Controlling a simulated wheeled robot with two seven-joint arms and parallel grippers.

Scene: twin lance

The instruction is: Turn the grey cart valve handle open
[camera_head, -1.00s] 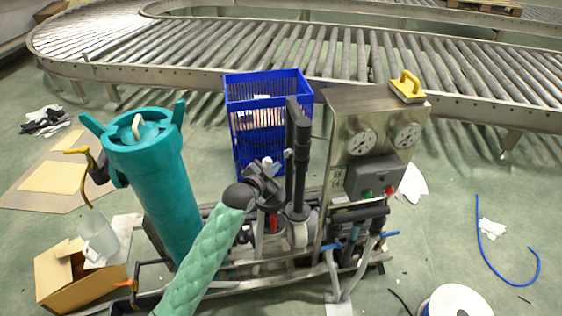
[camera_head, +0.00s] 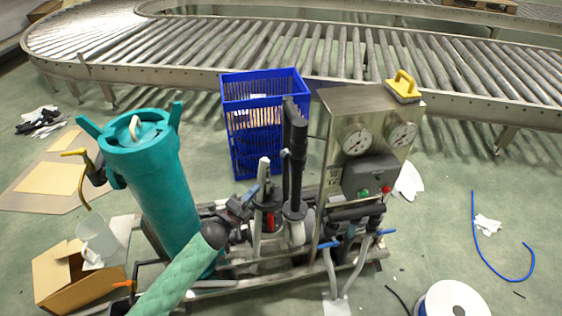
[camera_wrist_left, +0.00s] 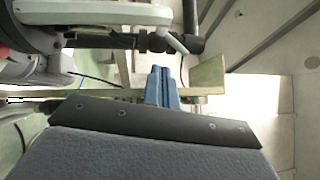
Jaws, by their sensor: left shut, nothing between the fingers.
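The wheeled cart (camera_head: 225,291) carries a teal cylinder, pipes and a steel gauge panel. A pale grey upright bar (camera_head: 262,190) stands near its middle; I cannot tell whether it is the valve handle. My left gripper (camera_head: 250,194) is beside this bar, on its left. In the left wrist view a light grey lever (camera_wrist_left: 166,28) slants from a dark pipe. The blue fingers (camera_wrist_left: 162,84) are shut and empty, just below the lever's lower end in the picture, with a small gap showing. My right gripper is not in view.
The teal cylinder (camera_head: 165,190) stands left of my gripper, and the gauge panel (camera_head: 350,110) right. Dark upright pipes (camera_head: 297,150) and a blue crate (camera_head: 262,88) are close behind. Blue-handled valves (camera_head: 328,245) sit low on the right. A cardboard box (camera_head: 75,280) lies at left.

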